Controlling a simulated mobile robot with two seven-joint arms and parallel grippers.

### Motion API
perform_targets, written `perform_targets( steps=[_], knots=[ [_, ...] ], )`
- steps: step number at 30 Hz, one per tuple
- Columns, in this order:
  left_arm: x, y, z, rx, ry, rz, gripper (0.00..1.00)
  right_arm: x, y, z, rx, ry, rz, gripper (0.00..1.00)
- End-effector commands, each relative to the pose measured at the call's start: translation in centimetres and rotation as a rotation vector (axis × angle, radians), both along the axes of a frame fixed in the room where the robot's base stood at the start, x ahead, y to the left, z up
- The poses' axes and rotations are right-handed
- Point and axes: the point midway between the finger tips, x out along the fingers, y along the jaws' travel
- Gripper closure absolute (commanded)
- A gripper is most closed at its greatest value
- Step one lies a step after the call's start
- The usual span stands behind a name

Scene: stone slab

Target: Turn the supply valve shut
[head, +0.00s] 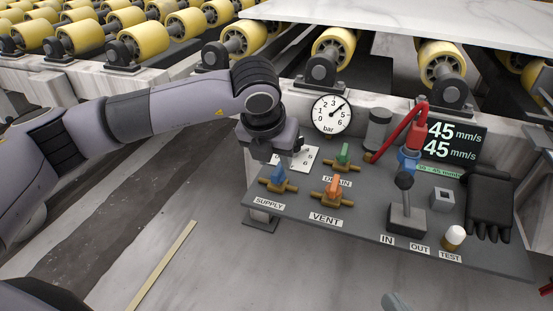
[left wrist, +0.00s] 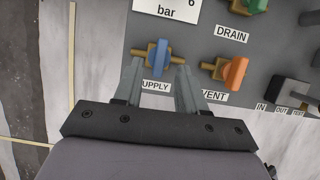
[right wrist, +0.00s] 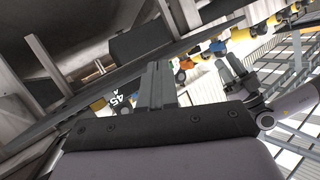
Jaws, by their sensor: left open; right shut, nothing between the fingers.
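The supply valve has a blue handle (head: 278,173) on a brass body, above the SUPPLY label (head: 269,204) on the grey panel. In the left wrist view the blue handle (left wrist: 161,55) looks elongated across the brass body. My left gripper (head: 285,160) is open just above and behind the valve. In its wrist view its fingertips (left wrist: 160,66) lie on either side of the handle; contact cannot be told. My right gripper (right wrist: 155,70) is shut and empty, away from the valve.
An orange VENT valve (head: 333,188) and a green DRAIN valve (head: 343,154) sit close by. A gauge (head: 332,115) reads near 4 bar. A lever (head: 405,197), a black glove (head: 489,200) and a white-capped TEST button (head: 453,236) occupy the panel's right. Rollers (head: 333,48) stand behind.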

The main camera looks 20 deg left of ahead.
Motion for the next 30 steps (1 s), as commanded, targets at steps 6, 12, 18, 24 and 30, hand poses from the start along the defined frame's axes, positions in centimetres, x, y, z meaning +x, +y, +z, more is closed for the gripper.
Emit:
perform_targets(
  steps=[6, 12, 18, 24, 30],
  knots=[
    [-1.1, 0.0, 2.8, 0.0, -0.001, -0.001, 0.6, 0.3, 0.8, -0.2, 0.033, 0.052, 0.01, 1.0],
    [-1.3, 0.0, 3.1, 0.001, 0.001, 0.0, 0.6, 0.6, 1.1, 0.0, 0.051, 0.052, 0.009, 1.0],
    [-1.3, 0.0, 3.1, 0.001, 0.0, 0.0, 0.6, 0.6, 1.1, 0.0, 0.05, 0.051, 0.009, 1.0],
    [-1.8, -0.9, 2.4, -0.03, 0.022, -0.03, 0.6, 0.3, 0.9, -0.3, 0.041, 0.057, 0.01, 1.0],
    [-7.5, -8.8, -0.9, -0.334, 0.207, -0.253, 0.6, 0.3, 0.9, -0.2, 0.042, 0.055, 0.01, 1.0]
  ],
)
